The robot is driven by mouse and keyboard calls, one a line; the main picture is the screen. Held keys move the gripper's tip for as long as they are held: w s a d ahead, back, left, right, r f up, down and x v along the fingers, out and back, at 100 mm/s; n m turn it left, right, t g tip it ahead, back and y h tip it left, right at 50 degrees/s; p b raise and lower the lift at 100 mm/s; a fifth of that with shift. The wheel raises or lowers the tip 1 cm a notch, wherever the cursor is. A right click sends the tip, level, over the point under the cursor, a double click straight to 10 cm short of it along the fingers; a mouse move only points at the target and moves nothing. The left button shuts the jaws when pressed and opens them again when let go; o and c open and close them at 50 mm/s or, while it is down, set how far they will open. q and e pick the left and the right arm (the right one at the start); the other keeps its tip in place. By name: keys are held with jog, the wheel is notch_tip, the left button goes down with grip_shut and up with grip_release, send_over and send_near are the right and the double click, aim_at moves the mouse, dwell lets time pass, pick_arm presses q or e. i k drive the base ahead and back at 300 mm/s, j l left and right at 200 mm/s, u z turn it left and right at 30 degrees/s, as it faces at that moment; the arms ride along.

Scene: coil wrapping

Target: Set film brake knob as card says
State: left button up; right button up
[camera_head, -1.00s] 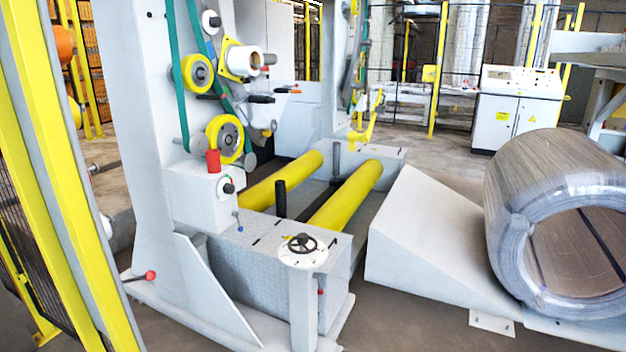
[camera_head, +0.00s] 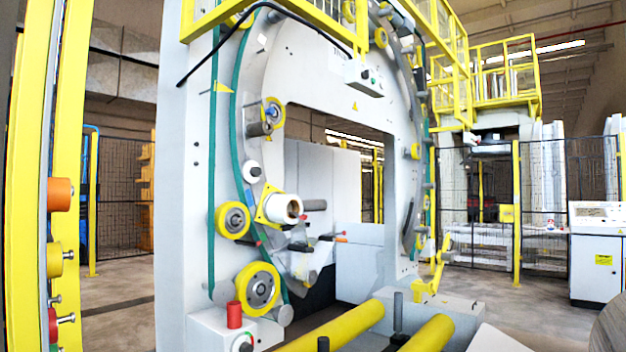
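The white wrapping machine (camera_head: 185,150) with its round ring stands in the middle of the head view. A white film roll (camera_head: 286,208) sits on a yellow bracket on the ring, beside yellow rollers (camera_head: 234,220). A small round white part with a dark centre (camera_head: 252,169) is above the roll; I cannot tell whether it is the film brake knob. No card can be made out or read. Neither of my grippers is in view.
Yellow support rollers (camera_head: 345,325) lie at the machine's foot, near a red cylinder (camera_head: 234,315) on a white box. A yellow post (camera_head: 66,180) stands close on the left. A control cabinet (camera_head: 596,255) is at the right. Open floor shows at the left.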

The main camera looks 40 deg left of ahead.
aim_at(254, 171)
jog(key=i+l+z, duration=0.2)
jog(key=i, duration=0.3)
jog(key=i+z, duration=0.2)
jog(key=i, duration=0.3)
jog(key=i+u, duration=0.2)
jog(key=i, duration=0.35)
jog(key=i+l+u, duration=0.2)
jog(key=i, duration=0.35)
jog(key=i+j+u, duration=0.1)
jog(key=i+u, duration=0.85)
jog(key=k+l, duration=0.05)
jog(key=k, duration=0.05)
